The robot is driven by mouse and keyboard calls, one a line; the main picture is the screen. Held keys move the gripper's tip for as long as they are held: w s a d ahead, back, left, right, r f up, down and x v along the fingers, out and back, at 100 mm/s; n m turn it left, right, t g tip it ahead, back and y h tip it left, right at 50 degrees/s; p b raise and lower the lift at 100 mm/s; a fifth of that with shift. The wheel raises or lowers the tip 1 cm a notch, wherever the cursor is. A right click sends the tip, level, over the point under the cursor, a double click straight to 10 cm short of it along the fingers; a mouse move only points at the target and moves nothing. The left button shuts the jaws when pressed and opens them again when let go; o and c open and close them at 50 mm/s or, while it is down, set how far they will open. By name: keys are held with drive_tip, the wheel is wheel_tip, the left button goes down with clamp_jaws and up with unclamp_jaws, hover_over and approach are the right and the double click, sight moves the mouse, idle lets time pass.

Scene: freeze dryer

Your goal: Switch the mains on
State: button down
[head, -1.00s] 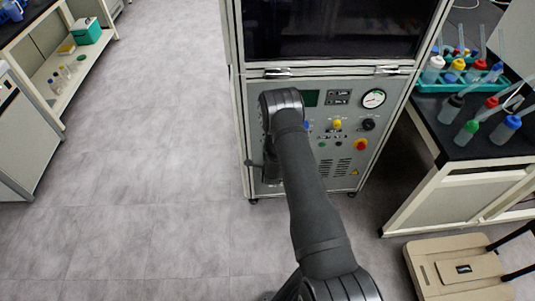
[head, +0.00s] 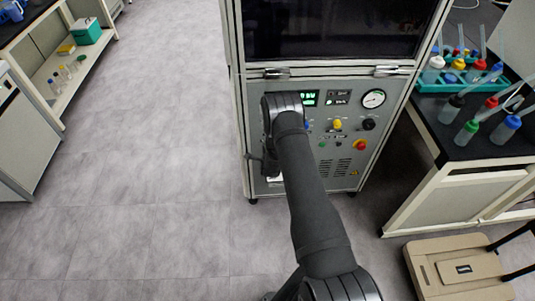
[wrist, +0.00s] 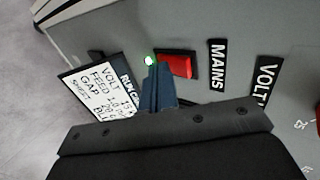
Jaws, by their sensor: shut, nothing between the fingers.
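The freeze dryer (head: 345,185) stands in the middle of the head view, with its control panel facing me. In the wrist view the red mains switch (wrist: 176,64) sits beside the label MAINS (wrist: 217,64). A small lamp (wrist: 149,61) glows white-green beside the switch. My gripper (wrist: 154,75) is shut and empty, its fingertips at the panel by the switch's left side; I cannot tell whether they touch it. In the head view my arm hides the switch. The panel's display (head: 308,98) is lit green.
The panel also bears a round gauge (head: 373,99), a yellow knob (head: 338,124) and a red emergency knob (head: 360,145). A written card (wrist: 98,88) is beside my fingers. A bench with bottles (head: 485,125) stands at right. The floor at left is clear.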

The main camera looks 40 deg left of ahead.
drive_tip(key=shift+r, duration=0.1)
drive_tip(key=shift+r, duration=0.75)
drive_tip(key=f+v, duration=0.1)
drive_tip(key=v, duration=1.2)
drive_tip(key=shift+s+d, duration=0.55)
drive_tip(key=shift+f, duration=0.1)
drive_tip(key=s+d, duration=0.6)
drive_tip(key=shift+s+d, duration=0.2)
